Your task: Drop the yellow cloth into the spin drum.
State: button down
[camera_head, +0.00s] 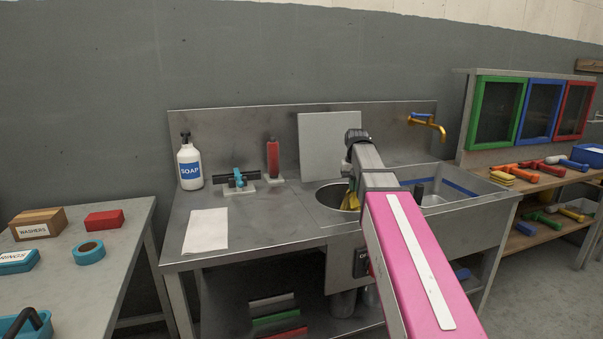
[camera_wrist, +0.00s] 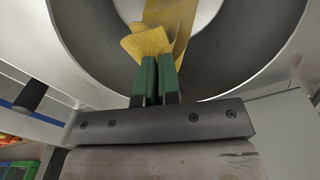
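The yellow cloth (camera_head: 351,197) hangs at the round opening of the spin drum (camera_head: 326,196) in the metal counter. In the wrist view, the cloth (camera_wrist: 148,42) is pinched at the green fingertips of my gripper (camera_wrist: 157,62), and a strip of it hangs further into the drum (camera_wrist: 240,65). My gripper is shut on the cloth, over the drum's mouth and inside its outline in the wrist view. My pink arm hides the right part of the opening in the head view. I cannot tell whether the cloth touches the drum's inside.
A square grey lid (camera_head: 329,148) stands upright behind the drum. A sink basin (camera_head: 434,199) with a brass tap (camera_head: 428,125) is to the right. A soap bottle (camera_head: 190,165), a blue-handled fixture (camera_head: 238,181) and a white sheet (camera_head: 206,230) are on the counter's left.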

jog(key=shift+f, duration=0.15)
grip_release()
dwell(0.7)
jog(key=shift+r, duration=2.75)
jog(key=shift+r, duration=0.1)
notch_tip(320, 180, up, 7)
jog(key=shift+r, duration=0.15)
